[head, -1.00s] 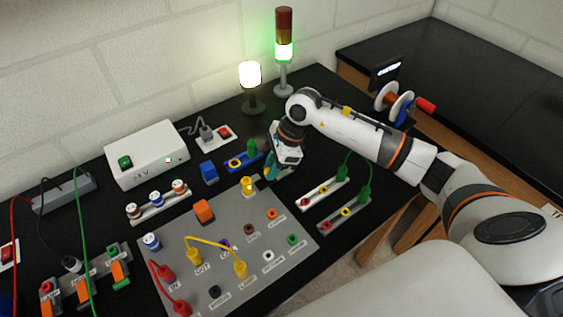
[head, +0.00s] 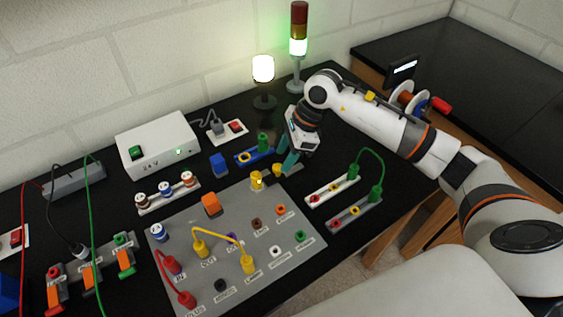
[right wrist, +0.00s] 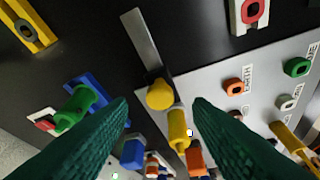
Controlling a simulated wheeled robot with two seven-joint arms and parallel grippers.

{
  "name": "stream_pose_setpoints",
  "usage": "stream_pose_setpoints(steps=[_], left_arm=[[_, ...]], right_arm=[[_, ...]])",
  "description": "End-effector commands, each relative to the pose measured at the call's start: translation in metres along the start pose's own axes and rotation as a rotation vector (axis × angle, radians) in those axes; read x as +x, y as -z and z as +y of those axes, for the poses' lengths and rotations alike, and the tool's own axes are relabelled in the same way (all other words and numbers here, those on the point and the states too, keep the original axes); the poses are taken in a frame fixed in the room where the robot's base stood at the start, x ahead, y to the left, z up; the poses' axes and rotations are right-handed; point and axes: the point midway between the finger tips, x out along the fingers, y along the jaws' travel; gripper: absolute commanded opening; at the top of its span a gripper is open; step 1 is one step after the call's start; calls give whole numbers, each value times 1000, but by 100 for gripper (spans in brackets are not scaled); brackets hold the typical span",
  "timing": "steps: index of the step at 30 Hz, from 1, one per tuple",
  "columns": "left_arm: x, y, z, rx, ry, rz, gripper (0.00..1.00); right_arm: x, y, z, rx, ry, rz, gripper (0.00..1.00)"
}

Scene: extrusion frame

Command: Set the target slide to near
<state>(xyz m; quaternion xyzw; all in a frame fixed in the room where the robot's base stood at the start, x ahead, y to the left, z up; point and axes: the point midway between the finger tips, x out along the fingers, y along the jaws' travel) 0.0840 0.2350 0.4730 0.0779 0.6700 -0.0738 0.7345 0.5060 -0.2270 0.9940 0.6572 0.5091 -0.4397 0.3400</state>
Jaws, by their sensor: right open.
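The slide is a thin grey rail (right wrist: 142,42) with a yellow knob (right wrist: 160,95) at one end in the right wrist view. In the head view the yellow knob (head: 277,170) shows at the rail's left end, beside the grey panel's back right corner. My right gripper (head: 289,163) hangs close above the slide, its fingers apart. In the right wrist view the open gripper (right wrist: 160,125) has nothing between its pads, and the knob lies just beyond the fingertips. My left gripper is out of view.
A yellow post (head: 257,180) stands close left of the knob. A blue strip with a green plug (head: 263,142) lies behind it. The lit lamp (head: 263,70) and signal tower (head: 299,45) stand behind.

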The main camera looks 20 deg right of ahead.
Motion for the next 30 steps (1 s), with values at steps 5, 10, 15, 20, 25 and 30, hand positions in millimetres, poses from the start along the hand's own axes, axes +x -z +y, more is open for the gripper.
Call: stream_pose_setpoints(steps=[5,10,15,20,25,30], left_arm=[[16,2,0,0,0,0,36],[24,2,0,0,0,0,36],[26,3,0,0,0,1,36],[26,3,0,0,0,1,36],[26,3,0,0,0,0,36],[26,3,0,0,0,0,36]], right_arm=[[-38,-2,1,-1,-7,0,46],[-69,-1,1,0,-6,1,46],[-85,0,0,0,-3,1,46],[-88,0,0,0,-1,1,46],[-88,0,0,0,-1,1,46],[-88,0,0,0,-1,1,46]])
